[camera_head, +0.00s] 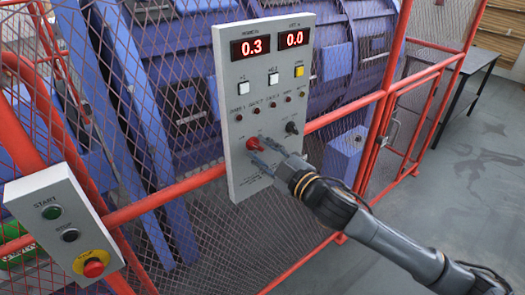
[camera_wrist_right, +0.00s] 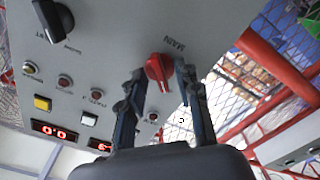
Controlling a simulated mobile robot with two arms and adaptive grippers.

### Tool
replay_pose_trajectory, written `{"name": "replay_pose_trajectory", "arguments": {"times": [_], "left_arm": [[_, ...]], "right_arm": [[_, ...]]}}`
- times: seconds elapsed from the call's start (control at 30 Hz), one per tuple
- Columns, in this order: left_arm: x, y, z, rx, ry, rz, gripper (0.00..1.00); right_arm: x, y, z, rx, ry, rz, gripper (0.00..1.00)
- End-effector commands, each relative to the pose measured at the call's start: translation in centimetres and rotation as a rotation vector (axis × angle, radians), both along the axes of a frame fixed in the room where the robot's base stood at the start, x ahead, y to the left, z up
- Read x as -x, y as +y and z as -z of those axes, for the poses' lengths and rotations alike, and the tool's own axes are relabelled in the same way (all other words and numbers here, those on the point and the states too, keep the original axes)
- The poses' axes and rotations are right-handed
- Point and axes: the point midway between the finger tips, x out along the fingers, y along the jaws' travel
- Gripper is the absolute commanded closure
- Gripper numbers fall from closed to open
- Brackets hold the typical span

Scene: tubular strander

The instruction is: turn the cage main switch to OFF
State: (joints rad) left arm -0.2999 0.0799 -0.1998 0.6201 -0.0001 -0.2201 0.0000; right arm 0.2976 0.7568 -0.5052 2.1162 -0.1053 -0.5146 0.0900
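The red main switch knob (camera_head: 256,144) is on the lower part of the grey control panel (camera_head: 243,182), which hangs on the cage fence. My right gripper (camera_head: 262,156) is at this knob, coming from the lower right. In the right wrist view the red knob (camera_wrist_right: 158,68) shows between the two fingertips of the right gripper (camera_wrist_right: 159,75), one on each side, with a narrow gap visible. The fingers are apart. The label MAIN shows upside down beside the knob. The OFF mark cannot be read. My left gripper is not in view.
A black knob (camera_head: 291,128) is to the right of the red one. Displays (camera_head: 250,47) reading 0.3 and 0.0, buttons and lamps sit above. A start/stop box (camera_head: 60,221) with a red emergency button (camera_head: 93,267) is at lower left. Red fence rails (camera_head: 340,113) surround the panel.

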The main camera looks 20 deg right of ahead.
Motion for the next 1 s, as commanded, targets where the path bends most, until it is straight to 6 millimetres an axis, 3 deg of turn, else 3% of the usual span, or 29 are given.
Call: {"name": "replay_pose_trajectory", "arguments": {"times": [0.27, 0.8, 1.0], "left_arm": [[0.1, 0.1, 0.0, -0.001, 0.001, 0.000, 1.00], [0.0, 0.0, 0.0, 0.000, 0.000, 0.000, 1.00], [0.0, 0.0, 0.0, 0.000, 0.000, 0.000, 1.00]], "right_arm": [[0.6, -0.2, 0.0, -0.002, 0.001, -0.001, 0.67], [8.8, -3.1, 0.1, 0.001, 0.005, -0.001, 0.67], [10.6, -3.8, 0.1, 0.000, 0.002, 0.001, 0.67]]}}
